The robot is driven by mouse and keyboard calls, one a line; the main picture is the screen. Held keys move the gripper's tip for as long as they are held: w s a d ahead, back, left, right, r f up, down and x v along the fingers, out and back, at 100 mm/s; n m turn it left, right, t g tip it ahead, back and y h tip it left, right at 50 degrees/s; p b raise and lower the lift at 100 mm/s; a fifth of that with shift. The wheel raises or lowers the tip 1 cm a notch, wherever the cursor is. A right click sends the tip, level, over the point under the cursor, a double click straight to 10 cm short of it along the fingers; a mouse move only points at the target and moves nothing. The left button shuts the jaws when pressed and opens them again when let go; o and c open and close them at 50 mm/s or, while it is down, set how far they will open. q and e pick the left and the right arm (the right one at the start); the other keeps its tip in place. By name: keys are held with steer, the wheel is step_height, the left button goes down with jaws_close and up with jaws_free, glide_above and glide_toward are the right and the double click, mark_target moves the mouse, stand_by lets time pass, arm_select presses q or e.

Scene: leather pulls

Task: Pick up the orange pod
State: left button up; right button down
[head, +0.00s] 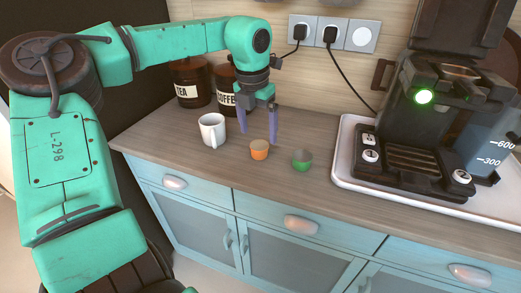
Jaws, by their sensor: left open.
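An orange pod (259,150) stands on the wooden counter, between a white mug (212,130) on its left and a green pod (302,160) on its right. My left gripper (258,136) points down just above and behind the orange pod, with its two fingers apart. One finger comes down to the right of the orange pod and the other to its upper left. Nothing shows held between them. I cannot tell how far the fingertips are from the pod in depth. My right gripper is out of view.
A dark coffee machine (430,125) with an open lid sits on a white tray (345,165) at right. Tea (187,90) and coffee (226,99) canisters stand at the back. Cables hang from wall sockets (332,32). The counter's front edge lies close before the pods.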

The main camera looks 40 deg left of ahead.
mark_target(259, 145)
arm_select(q)
step_height(259, 145, down, 4)
steer(key=shift+d+f, duration=0.15)
steer(key=shift+f, duration=0.1)
steer(key=shift+w+f, duration=0.1)
steer(key=shift+f, duration=0.3)
steer(key=c, duration=1.4)
